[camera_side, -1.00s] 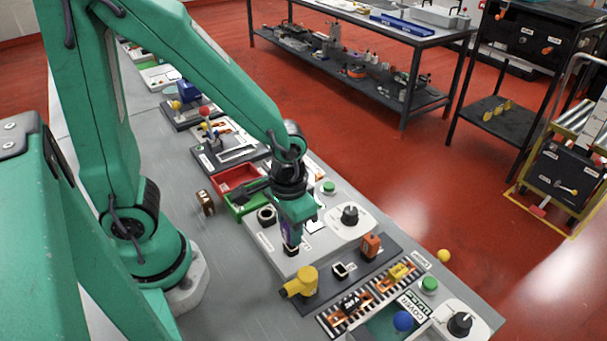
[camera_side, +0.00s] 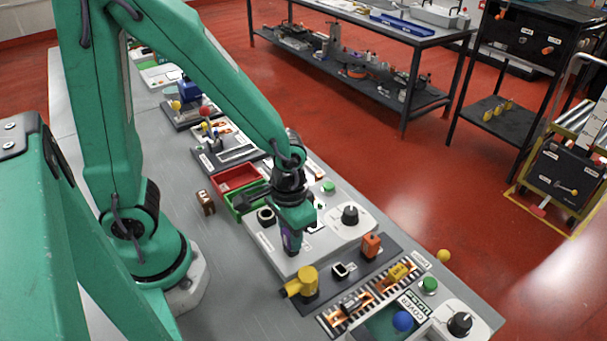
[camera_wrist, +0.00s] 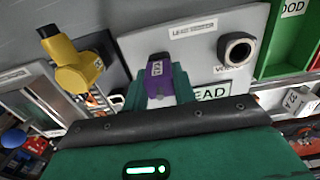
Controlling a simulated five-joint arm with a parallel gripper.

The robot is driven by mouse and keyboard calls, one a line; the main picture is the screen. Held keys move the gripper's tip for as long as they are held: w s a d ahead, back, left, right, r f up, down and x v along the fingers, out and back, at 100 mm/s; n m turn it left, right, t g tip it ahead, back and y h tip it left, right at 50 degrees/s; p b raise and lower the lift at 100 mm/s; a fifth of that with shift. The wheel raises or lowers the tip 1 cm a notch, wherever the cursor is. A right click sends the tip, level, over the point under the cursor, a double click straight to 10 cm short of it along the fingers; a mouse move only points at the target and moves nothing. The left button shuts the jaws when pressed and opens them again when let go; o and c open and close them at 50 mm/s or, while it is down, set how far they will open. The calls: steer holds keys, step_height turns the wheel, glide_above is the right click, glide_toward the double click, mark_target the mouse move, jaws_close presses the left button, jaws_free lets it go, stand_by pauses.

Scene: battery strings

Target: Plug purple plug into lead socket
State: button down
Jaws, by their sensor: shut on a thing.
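My gripper (camera_side: 292,222) is shut on the purple plug (camera_side: 291,241), pointing down over the light grey plate. In the wrist view the purple plug (camera_wrist: 158,72), with a small white label, sits between my green fingers (camera_wrist: 160,90). Its lower end is at or just above the plate; I cannot tell whether it is in a socket. The plate carries a partly covered label (camera_wrist: 212,91) reading "EAD" beside the fingers. The lead socket itself cannot be made out and may be hidden by the plug. A black round ring (camera_wrist: 237,48) stands on the same plate, apart from the plug.
A yellow elbow-shaped part (camera_side: 301,284), a black square socket (camera_side: 344,270) and an orange block (camera_side: 371,245) stand on the dark plate in front. Green (camera_side: 243,204) and red (camera_side: 238,178) bins lie behind. A black knob (camera_side: 350,214) is to the right.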

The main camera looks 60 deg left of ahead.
steer(key=shift+f, duration=0.15)
steer(key=c, duration=1.1)
jaws_free()
steer(key=shift+o, duration=0.2)
steer(key=shift+r, duration=3.9)
steer(key=shift+a+r, duration=0.25)
steer(key=shift+r, duration=0.15)
steer(key=s+a+r+t, duration=0.2)
steer(key=a+r+t, duration=0.3)
steer(key=a+r, duration=0.3)
steer(key=shift+r+t, duration=0.3)
steer(key=shift+r, duration=1.35)
